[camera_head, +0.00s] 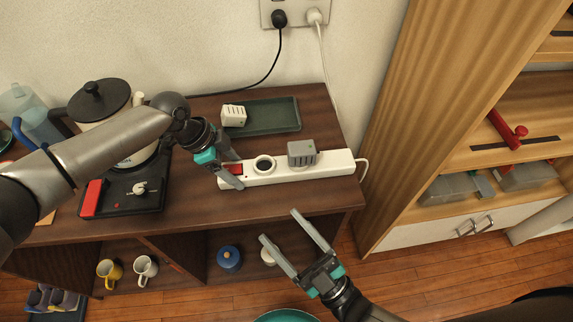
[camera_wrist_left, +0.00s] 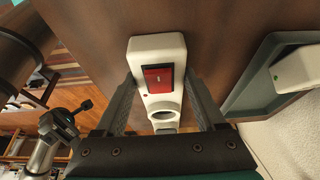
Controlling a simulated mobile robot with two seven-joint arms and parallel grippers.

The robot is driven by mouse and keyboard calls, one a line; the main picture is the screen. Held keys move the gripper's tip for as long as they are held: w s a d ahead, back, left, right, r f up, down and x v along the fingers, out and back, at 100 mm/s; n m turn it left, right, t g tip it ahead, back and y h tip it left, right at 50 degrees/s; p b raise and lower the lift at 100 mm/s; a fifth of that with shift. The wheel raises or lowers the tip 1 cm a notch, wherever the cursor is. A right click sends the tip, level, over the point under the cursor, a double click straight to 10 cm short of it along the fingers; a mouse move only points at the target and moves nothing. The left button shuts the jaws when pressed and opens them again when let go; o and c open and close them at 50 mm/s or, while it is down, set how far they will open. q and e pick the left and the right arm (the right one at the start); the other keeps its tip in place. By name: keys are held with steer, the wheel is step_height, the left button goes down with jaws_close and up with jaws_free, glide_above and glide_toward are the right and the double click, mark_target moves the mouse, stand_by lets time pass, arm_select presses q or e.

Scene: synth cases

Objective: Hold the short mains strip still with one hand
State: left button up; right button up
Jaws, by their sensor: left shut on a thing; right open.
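The short mains strip (camera_head: 330,163) is white and lies on the dark wooden top in the head view. It has a red switch at its left end, an empty round socket beside that, and a grey plug-in adapter (camera_head: 301,153) further right. My left gripper (camera_head: 234,176) is shut on the strip's left end, fingers on either side of it. In the left wrist view the strip (camera_wrist_left: 157,47) shows between the fingers, with the red switch and a socket. My right gripper (camera_head: 281,236) is open and empty, in front of the top's front edge.
A dark green tray (camera_head: 275,116) with a white adapter (camera_head: 234,115) lies behind the strip. A lidded pot (camera_head: 102,110) stands on a black hob at the left. A wall outlet (camera_head: 296,13) has two plugs in it. A wooden shelf unit (camera_head: 400,120) stands close on the right.

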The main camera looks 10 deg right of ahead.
step_height(320, 180, up, 7)
steer(key=w+a+n+g+y, duration=0.2)
steer(key=n+g+y, duration=0.7)
steer(key=n+g, duration=0.75)
steer(key=n+g+h, duration=0.2)
steer(key=n+h, duration=1.4)
steer(key=n, duration=0.8)
glide_toward(307, 146)
steer(key=x, duration=0.2)
steer(key=shift+x, duration=4.4)
jaws_close()
